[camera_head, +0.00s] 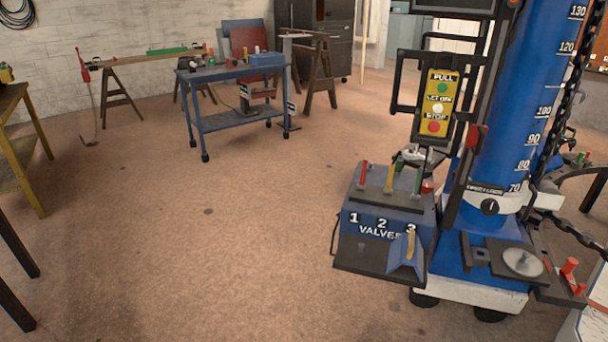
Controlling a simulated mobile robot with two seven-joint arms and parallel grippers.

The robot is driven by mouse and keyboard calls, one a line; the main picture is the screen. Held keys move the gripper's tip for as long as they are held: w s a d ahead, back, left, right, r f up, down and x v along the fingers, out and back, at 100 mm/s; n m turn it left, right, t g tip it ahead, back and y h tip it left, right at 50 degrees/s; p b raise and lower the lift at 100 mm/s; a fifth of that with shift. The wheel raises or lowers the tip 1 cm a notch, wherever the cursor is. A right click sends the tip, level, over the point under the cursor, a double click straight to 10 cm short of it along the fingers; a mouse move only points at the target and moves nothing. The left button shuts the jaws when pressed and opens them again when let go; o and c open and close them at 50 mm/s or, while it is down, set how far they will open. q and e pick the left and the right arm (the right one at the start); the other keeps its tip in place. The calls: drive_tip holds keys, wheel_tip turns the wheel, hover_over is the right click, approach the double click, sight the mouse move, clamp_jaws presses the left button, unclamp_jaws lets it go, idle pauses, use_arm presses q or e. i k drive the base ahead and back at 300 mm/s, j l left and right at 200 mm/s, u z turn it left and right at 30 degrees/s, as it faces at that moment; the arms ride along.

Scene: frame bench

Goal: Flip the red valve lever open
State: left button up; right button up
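A blue and black box marked "VALVES" (385,225) stands at the right of the view. Its top carries a row of upright levers. The red lever (363,173) is the leftmost, above the number 1. A yellow lever (391,177) stands in the middle above 2, and a green lever (417,181) at the right above 3. Nothing touches the red lever. Neither of my grippers shows in the view.
A blue column with a number scale (505,110) stands right behind the box. A yellow button panel (438,103) hangs above it. A blue cart (235,125) stands at the back. The middle floor is clear.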

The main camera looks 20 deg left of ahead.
sight(361, 186)
drive_tip(key=u, duration=0.35)
drive_tip(key=i+j+u, duration=0.75)
drive_tip(key=i+u, duration=0.25)
drive_tip(key=i+j+u, duration=0.2)
drive_tip(key=i, duration=0.4)
drive_tip(key=i+u, duration=0.2)
drive_tip(key=i, duration=0.35)
drive_tip(key=i+z, duration=0.4)
drive_tip(key=i, duration=0.15)
drive_tip(key=i+j+z, duration=0.1)
drive_tip(key=i+z, duration=0.35)
drive_tip(key=i, duration=0.15)
drive_tip(key=i+z, duration=0.6)
drive_tip(key=z, duration=0.25)
drive_tip(key=i+j+z, duration=0.15)
drive_tip(key=z, duration=0.25)
drive_tip(key=i+j+z, duration=0.3)
drive_tip(key=z, duration=0.15)
drive_tip(key=i+j+z, duration=0.25)
drive_tip(key=z, duration=0.15)
drive_tip(key=i+j+z, duration=0.35)
drive_tip(key=j, duration=0.2)
drive_tip(key=j+z, duration=0.2)
drive_tip(key=i+j, duration=0.05)
drive_tip(key=j, duration=0.05)
